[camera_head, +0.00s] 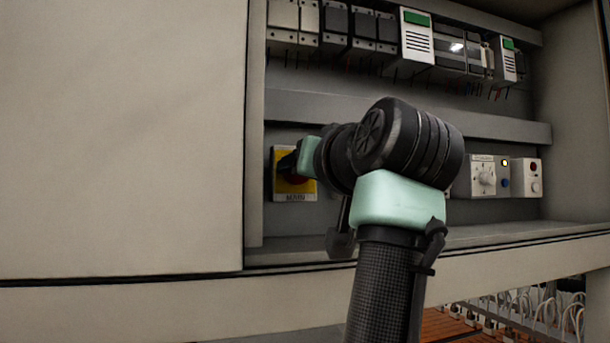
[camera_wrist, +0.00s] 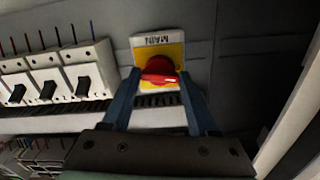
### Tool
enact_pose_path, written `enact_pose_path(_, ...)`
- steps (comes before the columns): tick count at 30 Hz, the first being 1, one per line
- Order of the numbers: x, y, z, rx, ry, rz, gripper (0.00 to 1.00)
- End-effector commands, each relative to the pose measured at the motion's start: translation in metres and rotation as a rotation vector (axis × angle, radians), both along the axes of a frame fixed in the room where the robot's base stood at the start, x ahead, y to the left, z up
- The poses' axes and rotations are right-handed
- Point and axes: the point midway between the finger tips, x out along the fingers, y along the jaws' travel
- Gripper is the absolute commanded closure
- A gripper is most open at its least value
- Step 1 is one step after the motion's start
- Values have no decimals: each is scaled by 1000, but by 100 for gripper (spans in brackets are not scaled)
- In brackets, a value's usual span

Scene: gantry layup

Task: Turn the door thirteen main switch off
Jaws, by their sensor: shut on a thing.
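The main switch is a yellow plate (camera_head: 296,187) marked MAIN, low on the left of the open cabinet in the head view. In the wrist view its plate (camera_wrist: 146,52) appears upside down, with a red rotary knob (camera_wrist: 158,68) at its middle. The knob's grip bar lies roughly across the wrist picture. My gripper (camera_wrist: 160,79) has one blue finger on each side of the knob and is shut on it. In the head view my gripper (camera_head: 289,163) reaches the plate from the right and hides most of the knob.
A dial box (camera_head: 484,178) and a box with a red button (camera_head: 526,177) sit right of the switch. Breakers (camera_head: 335,25) line the upper rail. White breakers with black levers (camera_wrist: 48,88) stand left in the wrist view. The cabinet's left panel (camera_head: 120,130) is close.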

Motion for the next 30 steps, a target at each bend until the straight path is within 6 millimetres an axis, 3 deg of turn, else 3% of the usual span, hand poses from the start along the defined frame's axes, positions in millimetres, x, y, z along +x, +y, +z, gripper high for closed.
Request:
enact_pose_path(12, 0, 0, -1, -182, -56, 1, 96)
enact_pose_path(29, 0, 0, 0, -209, -67, -1, 96)
enact_pose_path(30, 0, 0, 0, -208, -67, -1, 35)
